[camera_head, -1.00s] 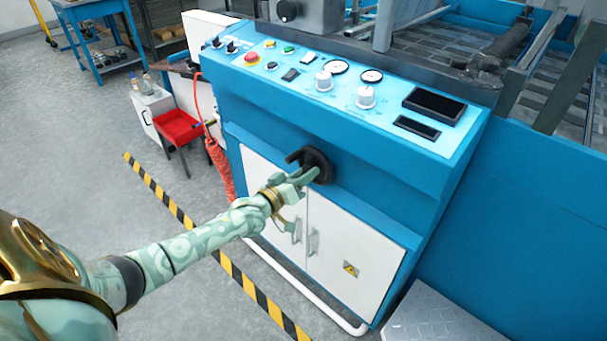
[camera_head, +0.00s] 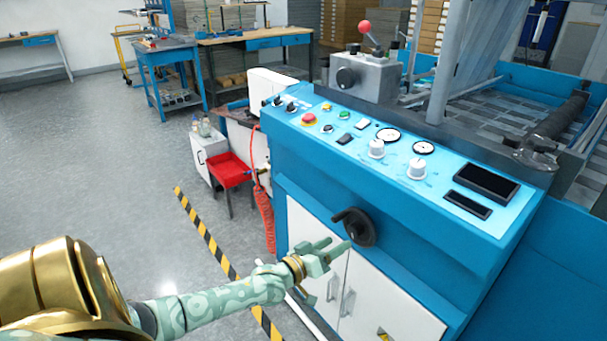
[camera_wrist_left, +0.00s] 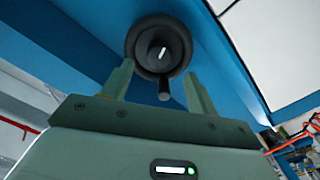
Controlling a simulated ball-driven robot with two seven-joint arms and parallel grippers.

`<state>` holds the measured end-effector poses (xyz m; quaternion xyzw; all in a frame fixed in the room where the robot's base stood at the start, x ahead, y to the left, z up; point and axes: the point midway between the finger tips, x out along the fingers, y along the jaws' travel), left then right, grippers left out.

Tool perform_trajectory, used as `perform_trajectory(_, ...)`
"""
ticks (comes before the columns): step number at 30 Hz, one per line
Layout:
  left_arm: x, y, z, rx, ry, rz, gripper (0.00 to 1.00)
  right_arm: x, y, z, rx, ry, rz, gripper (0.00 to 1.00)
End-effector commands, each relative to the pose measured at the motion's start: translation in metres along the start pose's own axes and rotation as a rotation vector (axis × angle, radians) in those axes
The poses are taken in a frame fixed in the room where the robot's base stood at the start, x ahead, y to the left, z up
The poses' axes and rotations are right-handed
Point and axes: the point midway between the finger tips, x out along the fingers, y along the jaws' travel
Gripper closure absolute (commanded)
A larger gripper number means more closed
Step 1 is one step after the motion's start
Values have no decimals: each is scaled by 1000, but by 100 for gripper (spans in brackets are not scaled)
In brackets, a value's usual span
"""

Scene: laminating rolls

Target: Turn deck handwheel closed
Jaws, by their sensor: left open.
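A black handwheel (camera_head: 359,228) with a crank knob sits on the blue front of the machine, above the white cabinet doors. It also shows in the left wrist view (camera_wrist_left: 158,46), where its knob hangs down between the fingers. My left gripper (camera_head: 337,247) is open, just in front of and below the wheel in the head view. In the left wrist view the two green fingers (camera_wrist_left: 160,82) stand apart on either side of the knob; I cannot tell whether they touch it. My right gripper is out of view.
The sloped blue control panel (camera_head: 400,165) with knobs, gauges and a red button lies above the wheel. White cabinet doors (camera_head: 385,300) with handles are below. A red tray (camera_head: 229,170) and a coiled red hose (camera_head: 264,215) are to the left. Open floor lies further left.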

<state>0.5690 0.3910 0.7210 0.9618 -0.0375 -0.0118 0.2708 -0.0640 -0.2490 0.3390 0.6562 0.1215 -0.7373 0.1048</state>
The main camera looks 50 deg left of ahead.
Motion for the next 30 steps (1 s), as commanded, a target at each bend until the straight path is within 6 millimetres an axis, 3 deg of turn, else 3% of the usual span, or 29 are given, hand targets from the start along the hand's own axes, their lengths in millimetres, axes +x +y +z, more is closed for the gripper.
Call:
perform_trajectory(1,-15,4,-6,1,0,1,41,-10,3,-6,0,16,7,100)
perform_trajectory(6,-60,3,-4,0,0,0,41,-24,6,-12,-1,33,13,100)
perform_trajectory(12,-95,1,-1,1,-1,-1,41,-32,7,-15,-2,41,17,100)
perform_trajectory(18,-106,0,0,1,-1,0,41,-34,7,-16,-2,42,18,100)
perform_trajectory(30,-106,0,1,1,-1,0,41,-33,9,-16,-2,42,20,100)
